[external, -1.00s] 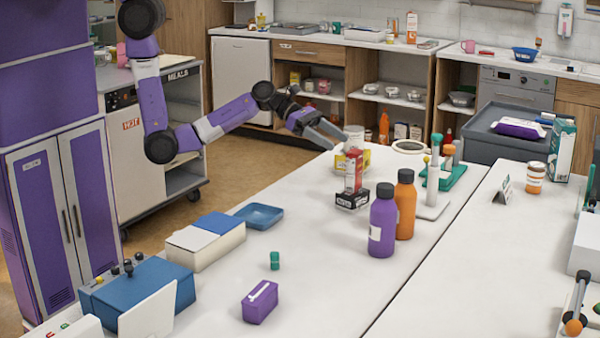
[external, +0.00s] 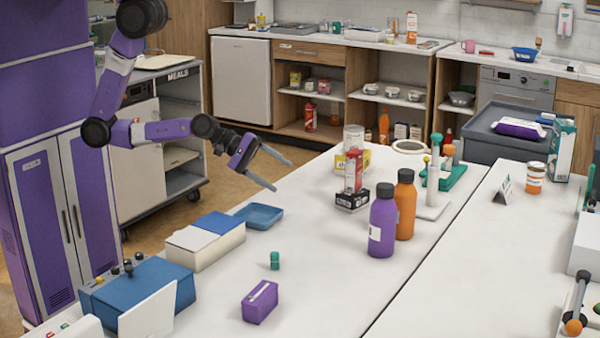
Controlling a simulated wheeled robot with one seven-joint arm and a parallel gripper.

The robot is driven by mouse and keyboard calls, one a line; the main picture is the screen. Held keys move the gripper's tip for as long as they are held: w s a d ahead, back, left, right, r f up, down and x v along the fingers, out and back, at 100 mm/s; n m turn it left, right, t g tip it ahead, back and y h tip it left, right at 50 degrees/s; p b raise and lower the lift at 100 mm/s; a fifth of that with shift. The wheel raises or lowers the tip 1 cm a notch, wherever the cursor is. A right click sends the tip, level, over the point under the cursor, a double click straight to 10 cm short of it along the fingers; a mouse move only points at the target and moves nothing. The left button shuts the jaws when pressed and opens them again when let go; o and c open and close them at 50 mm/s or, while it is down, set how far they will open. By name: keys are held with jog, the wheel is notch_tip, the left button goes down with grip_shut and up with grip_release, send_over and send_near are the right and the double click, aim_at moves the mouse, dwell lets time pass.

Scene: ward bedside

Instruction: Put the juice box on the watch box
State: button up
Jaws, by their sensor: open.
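The juice box, a red and pale carton (external: 353,171), stands upright on a small black box with white print (external: 352,200), which looks like the watch box. The black box rests on the white table, behind and left of the purple and orange bottles. My gripper (external: 282,176) is open and empty. It hangs in the air left of the carton, over the table's far left edge, clearly apart from both boxes.
A yellow box (external: 344,161) and a clear container (external: 353,138) are close behind the carton. The purple bottle (external: 382,222) and orange bottle (external: 405,205) stand to its front right. A blue tray (external: 260,216) lies at the left edge. The table's middle is mostly clear.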

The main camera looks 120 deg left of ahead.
jog(key=s+d+r+m+t+h, duration=0.1)
jog(key=s+d+r+m, duration=0.4)
jog(key=m, duration=0.7)
jog(key=s+d+r+m+t+h, duration=0.1)
jog(key=s+d+r+m, duration=0.4)
jog(key=s+d+m, duration=0.4)
jog(key=s+m, duration=0.2)
jog(key=s, duration=0.2)
jog(key=shift+s+d+r+m+t, duration=0.25)
jog(key=shift+r+m+t, duration=0.05)
jog(key=shift+r+m, duration=0.1)
jog(key=shift+f, duration=0.1)
jog(key=shift+f+b, duration=0.75)
